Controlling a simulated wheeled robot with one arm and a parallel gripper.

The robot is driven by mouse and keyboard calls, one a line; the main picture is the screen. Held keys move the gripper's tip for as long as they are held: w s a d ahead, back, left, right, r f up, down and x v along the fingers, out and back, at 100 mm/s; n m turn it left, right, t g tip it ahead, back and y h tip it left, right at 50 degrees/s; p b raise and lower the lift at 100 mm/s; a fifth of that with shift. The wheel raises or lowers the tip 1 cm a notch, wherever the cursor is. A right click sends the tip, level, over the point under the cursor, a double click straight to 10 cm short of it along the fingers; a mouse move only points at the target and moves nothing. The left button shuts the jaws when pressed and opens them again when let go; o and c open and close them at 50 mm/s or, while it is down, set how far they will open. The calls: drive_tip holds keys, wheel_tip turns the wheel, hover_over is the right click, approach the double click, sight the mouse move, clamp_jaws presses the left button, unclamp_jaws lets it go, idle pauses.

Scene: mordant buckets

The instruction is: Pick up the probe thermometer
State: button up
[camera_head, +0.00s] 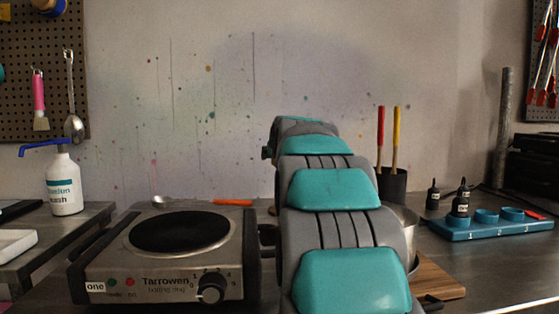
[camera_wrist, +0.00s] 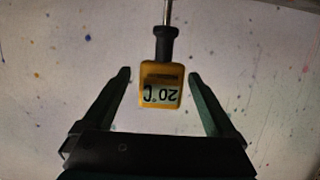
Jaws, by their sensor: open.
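The probe thermometer (camera_wrist: 161,84) shows in the wrist view. It has a yellow head with a display reading 20 °C upside down in the picture, a black collar and a thin metal stem running out of the top edge. My gripper (camera_wrist: 158,76) is open, with one dark finger on each side of the yellow head and a visible gap on both sides. The fingertips reach about the head's upper part. In the head view my teal and grey arm stands in front, and the gripper and thermometer are hidden behind it.
A hot plate (camera_head: 180,232) marked "one" stands left of my arm, with a spoon (camera_head: 170,202) behind it. A pump bottle (camera_head: 64,185) is farther left. A dark holder with red and yellow handles, a wooden board (camera_head: 438,278) and a blue rack (camera_head: 485,229) are right.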

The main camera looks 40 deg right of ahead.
drive_tip(key=shift+x, duration=1.4)
drive_tip(key=c, duration=1.5)
